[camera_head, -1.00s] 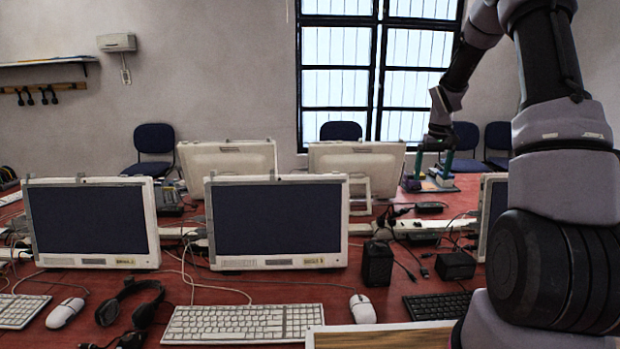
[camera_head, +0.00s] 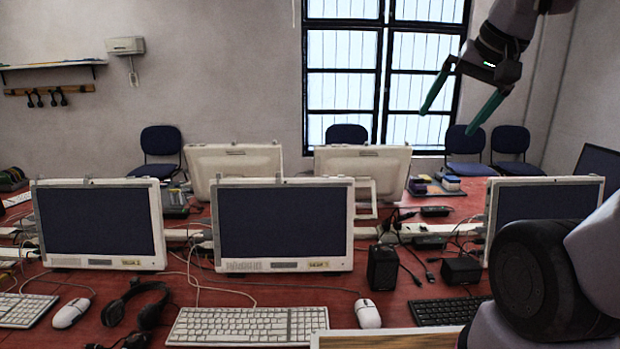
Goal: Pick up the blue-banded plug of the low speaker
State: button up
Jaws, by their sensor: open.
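The low speaker (camera_head: 462,270) is a small, squat black box on the red table, right of the middle screen. Thin dark cables lie around it, and a small dark plug end (camera_head: 430,276) lies to its left. I cannot tell which speaker that plug belongs to, and no blue band can be made out at this size. My gripper (camera_head: 448,122) is high at the upper right, in front of the window in the picture. Its two green fingers are spread wide and empty, well above the table and apart from the speaker and cables.
A taller black speaker (camera_head: 382,268) stands left of the low one. A black keyboard (camera_head: 448,311) and a white mouse (camera_head: 367,313) lie in front. Screens (camera_head: 283,225) stand left and right (camera_head: 540,193). A white cable trunk with adapters and tangled leads runs behind.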

jog(key=shift+s+a, duration=0.2)
jog(key=shift+s, duration=0.5)
jog(key=shift+s+a+f, duration=0.1)
jog(key=shift+s, duration=0.25)
jog(key=c, duration=0.7)
jog(key=m+g+h, duration=0.2)
jog(key=m+g, duration=0.5)
jog(key=m, duration=0.5)
send_over(434, 257)
notch_tip(434, 257, down, 44)
jog(key=f, duration=0.5)
jog(key=shift+s+d, duration=0.1)
jog(key=shift+d, duration=0.2)
jog(key=shift+a+f, duration=0.15)
jog(key=shift+f, duration=1.25)
jog(key=shift+a+f, duration=0.15)
jog(key=shift+f, duration=1.2)
